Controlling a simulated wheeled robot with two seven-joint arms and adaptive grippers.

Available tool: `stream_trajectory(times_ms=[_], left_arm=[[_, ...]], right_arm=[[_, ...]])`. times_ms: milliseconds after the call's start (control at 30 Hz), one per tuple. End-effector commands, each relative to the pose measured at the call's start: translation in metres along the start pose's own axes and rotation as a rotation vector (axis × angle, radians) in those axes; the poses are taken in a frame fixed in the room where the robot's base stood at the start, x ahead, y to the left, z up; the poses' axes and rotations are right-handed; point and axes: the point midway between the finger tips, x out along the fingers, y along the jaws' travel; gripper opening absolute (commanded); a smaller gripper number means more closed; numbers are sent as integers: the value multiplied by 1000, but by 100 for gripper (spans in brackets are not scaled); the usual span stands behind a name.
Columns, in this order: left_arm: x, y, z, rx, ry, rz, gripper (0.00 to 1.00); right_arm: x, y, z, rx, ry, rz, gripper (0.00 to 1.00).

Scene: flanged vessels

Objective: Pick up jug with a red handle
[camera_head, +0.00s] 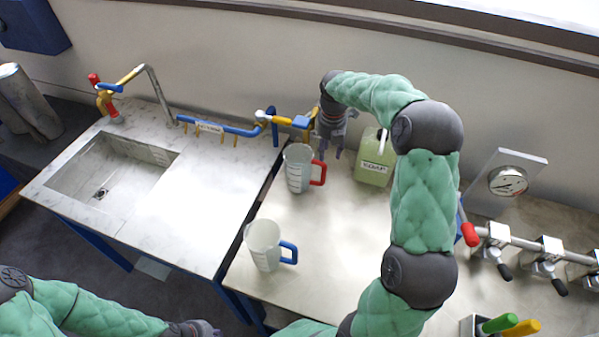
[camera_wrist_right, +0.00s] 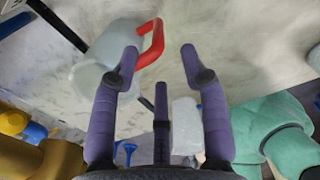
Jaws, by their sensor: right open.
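The jug with a red handle (camera_head: 298,168) is a translucent measuring jug standing upright on the metal table, near its left edge. Its red handle (camera_head: 319,173) points right. My right gripper (camera_head: 331,150) hangs just beside and behind the handle. In the right wrist view the jug (camera_wrist_right: 100,62) shows with its red handle (camera_wrist_right: 153,45) close to the left finger. The fingers (camera_wrist_right: 160,55) are apart and nothing is held between them. Whether the left finger touches the handle I cannot tell. My left gripper (camera_head: 200,328) shows only in part at the bottom edge.
A similar jug with a blue handle (camera_head: 264,246) stands nearer on the same table. A green soap container (camera_head: 374,160) is right of my right gripper. A sink counter (camera_head: 205,185) is at left. Pipes with valves (camera_head: 543,252) and a pressure gauge (camera_head: 508,181) are at right.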

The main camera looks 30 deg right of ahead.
Motion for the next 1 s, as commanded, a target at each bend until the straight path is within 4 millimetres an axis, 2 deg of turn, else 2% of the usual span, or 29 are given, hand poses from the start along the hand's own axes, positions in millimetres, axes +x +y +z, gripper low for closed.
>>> stream_trajectory(times_ms=[300,567,867,1000], left_arm=[[7,-3,0,0,0,0,0],[10,-4,0,0,0,0,0],[20,-7,-1,0,0,0,0],[20,-7,-1,0,0,0,0]], right_arm=[[44,0,-1,-1,4,-3,45],[61,2,-3,-1,3,-1,45],[100,7,-7,0,3,-2,45],[104,7,-7,0,2,-1,45]])
